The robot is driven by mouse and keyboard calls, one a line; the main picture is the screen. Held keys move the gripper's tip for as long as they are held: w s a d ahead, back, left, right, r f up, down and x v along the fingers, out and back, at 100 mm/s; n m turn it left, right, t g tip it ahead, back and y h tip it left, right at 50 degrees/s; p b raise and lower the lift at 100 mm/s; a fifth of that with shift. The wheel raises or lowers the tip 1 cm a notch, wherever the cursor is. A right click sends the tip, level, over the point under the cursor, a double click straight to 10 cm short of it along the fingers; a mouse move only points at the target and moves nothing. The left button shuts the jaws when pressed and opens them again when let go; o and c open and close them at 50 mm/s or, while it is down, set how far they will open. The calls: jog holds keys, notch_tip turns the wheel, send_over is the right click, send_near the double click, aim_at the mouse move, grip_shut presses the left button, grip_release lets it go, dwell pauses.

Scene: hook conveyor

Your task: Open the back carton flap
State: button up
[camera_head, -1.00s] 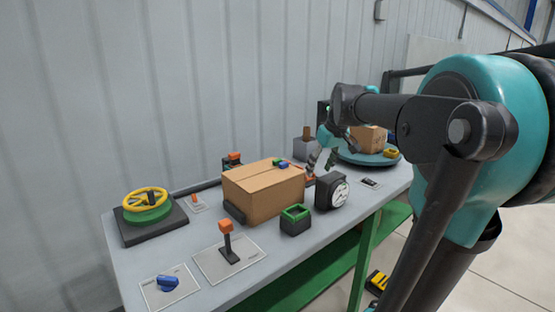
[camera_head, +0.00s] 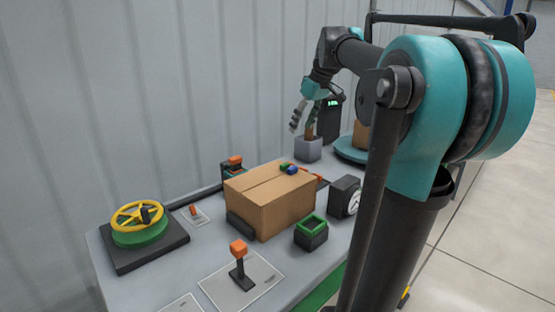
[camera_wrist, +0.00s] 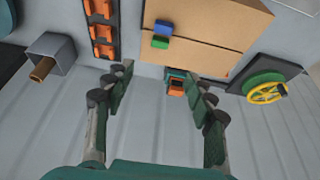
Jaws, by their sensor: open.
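The carton (camera_head: 270,203) is a brown box on the grey table. Its top looks closed, with a seam running along it. A green block and a blue block (camera_head: 292,170) lie on top near the right edge. My gripper (camera_head: 303,118) is raised behind and to the right of the carton, apart from it. In the wrist view my gripper (camera_wrist: 163,92) has its fingers wide apart with nothing between them. The carton (camera_wrist: 205,32) shows there beyond the fingertips, with the seam across its top and the two blocks near its left side.
A yellow handwheel (camera_head: 139,214) stands at left and an orange-topped lever (camera_head: 239,262) in front. A green-rimmed box (camera_head: 311,232) and a gauge (camera_head: 346,197) stand right of the carton. A grey box with a brown stick (camera_head: 308,149) is near my gripper. The wall closes off the back.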

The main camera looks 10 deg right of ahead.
send_near(285, 164)
jog(key=x, duration=0.8)
jog(key=shift+a+f, duration=0.1)
jog(key=shift+f, duration=0.25)
grip_shut()
